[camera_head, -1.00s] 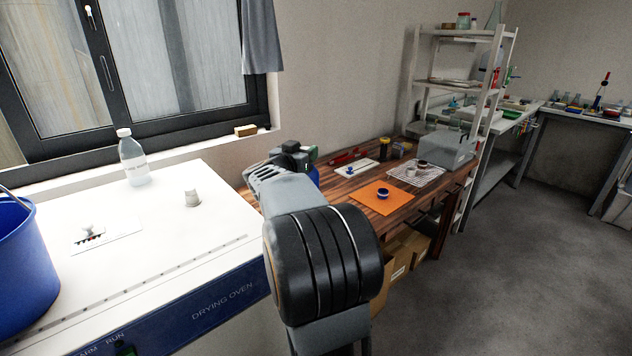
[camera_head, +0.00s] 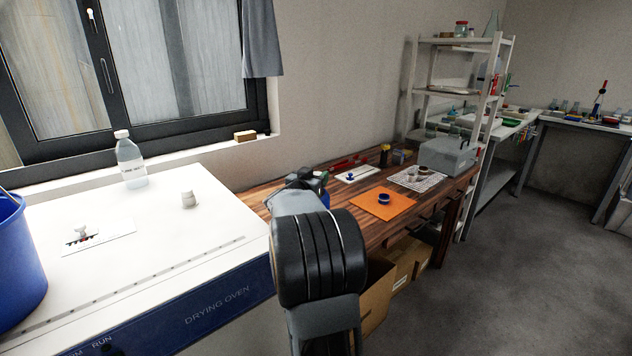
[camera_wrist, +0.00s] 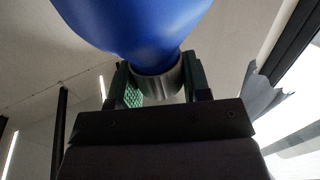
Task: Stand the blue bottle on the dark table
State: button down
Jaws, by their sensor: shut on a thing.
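My gripper (camera_wrist: 160,82) is shut on the grey neck or cap end of the blue bottle (camera_wrist: 135,25), between green-padded fingers in the wrist view. The bottle's body widens away from the fingers and runs out of the picture. In the head view my gripper (camera_head: 314,178) is above the near left part of the dark brown wooden table (camera_head: 428,203). There my arm hides most of the bottle, and only a small blue patch (camera_head: 325,200) shows. I cannot tell the gap between bottle and table.
An orange mat (camera_head: 365,207) with a small blue ring-like item lies right of my gripper. A white board, a wire mesh and a grey box (camera_head: 448,153) stand farther back. The white drying oven (camera_head: 170,245) is at left, with a clear bottle (camera_head: 130,163) and blue bucket (camera_head: 18,265).

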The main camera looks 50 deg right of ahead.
jog(key=shift+f, duration=0.15)
jog(key=c, duration=0.6)
grip_release()
jog(key=shift+f, duration=0.1)
jog(key=shift+r, duration=0.2)
jog(key=shift+p+v, duration=0.5)
jog(key=shift+v, duration=3.3)
